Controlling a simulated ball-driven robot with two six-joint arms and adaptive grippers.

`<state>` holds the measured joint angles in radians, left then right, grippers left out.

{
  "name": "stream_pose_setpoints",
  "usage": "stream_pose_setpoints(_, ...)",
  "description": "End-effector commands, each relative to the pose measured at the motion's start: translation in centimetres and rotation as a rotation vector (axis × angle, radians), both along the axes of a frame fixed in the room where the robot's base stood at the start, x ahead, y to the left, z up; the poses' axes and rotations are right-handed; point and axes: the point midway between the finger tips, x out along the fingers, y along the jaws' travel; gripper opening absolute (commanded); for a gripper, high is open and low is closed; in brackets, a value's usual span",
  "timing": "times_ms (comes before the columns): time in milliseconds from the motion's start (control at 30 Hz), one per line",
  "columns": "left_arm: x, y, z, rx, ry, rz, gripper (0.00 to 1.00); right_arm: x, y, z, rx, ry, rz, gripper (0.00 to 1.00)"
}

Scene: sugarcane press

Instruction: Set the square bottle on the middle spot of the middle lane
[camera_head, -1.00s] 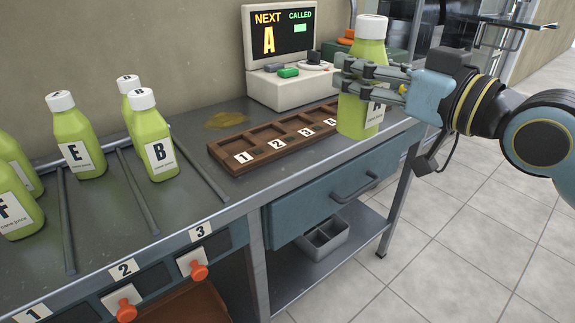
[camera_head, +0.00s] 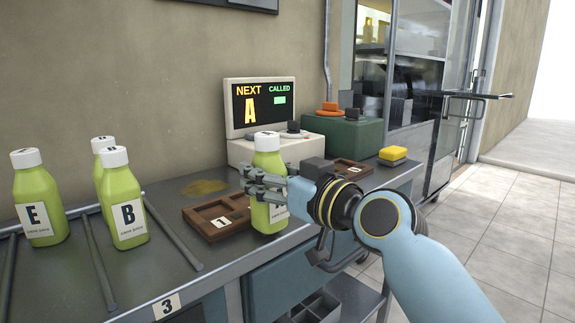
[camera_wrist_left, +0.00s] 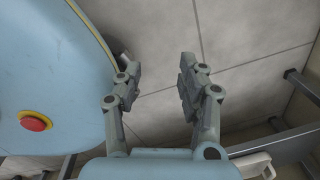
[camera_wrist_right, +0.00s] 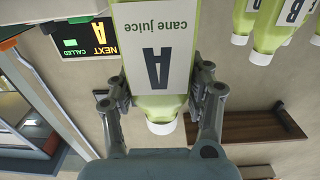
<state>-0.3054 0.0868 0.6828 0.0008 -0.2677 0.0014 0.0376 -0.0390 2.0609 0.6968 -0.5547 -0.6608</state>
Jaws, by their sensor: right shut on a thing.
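A green square-sided bottle (camera_head: 267,160) with a white cap and an "A" label is upright in my right gripper (camera_head: 264,186), at the numbered wooden tray. My right gripper is shut on its sides. In the right wrist view the bottle's label (camera_wrist_right: 155,55) shows upside down between the fingers. The middle lane lies between two metal rods (camera_head: 98,262) on the bench's left; a bottle labelled E (camera_head: 38,205) stands at it. The middle spot is not clearly marked. My left gripper (camera_wrist_left: 158,85) is open and empty above the floor.
A bottle labelled B (camera_head: 127,210) stands in lane 3, with another bottle (camera_head: 103,148) behind it. The wooden tray (camera_head: 200,212) is partly hidden by the held bottle. A screen (camera_head: 262,105) reading "NEXT A" stands behind. A yellow sponge (camera_head: 393,154) lies right.

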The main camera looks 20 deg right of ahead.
Motion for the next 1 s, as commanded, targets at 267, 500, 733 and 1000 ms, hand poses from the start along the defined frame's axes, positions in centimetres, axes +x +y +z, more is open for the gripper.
stream_pose_setpoints(267, 0.8, 1.4, -0.2, 0.016, -0.006, -0.007, 0.4, 0.0, -0.1, -1.2, 0.001, -0.005, -0.002, 0.0)
stream_pose_setpoints(500, -0.1, 1.0, -0.3, 0.012, 0.005, -0.006, 0.4, 0.0, -0.1, -1.3, 0.001, -0.004, -0.003, 0.0)
stream_pose_setpoints(733, -0.4, 0.6, -0.3, 0.007, 0.01, -0.003, 0.4, 0.0, -0.1, -1.5, 0.001, -0.002, -0.002, 0.74)
stream_pose_setpoints(1000, 0.2, 0.6, -0.4, 0.006, 0.003, -0.003, 0.4, 0.0, -0.1, -1.5, 0.001, -0.002, -0.002, 0.75)
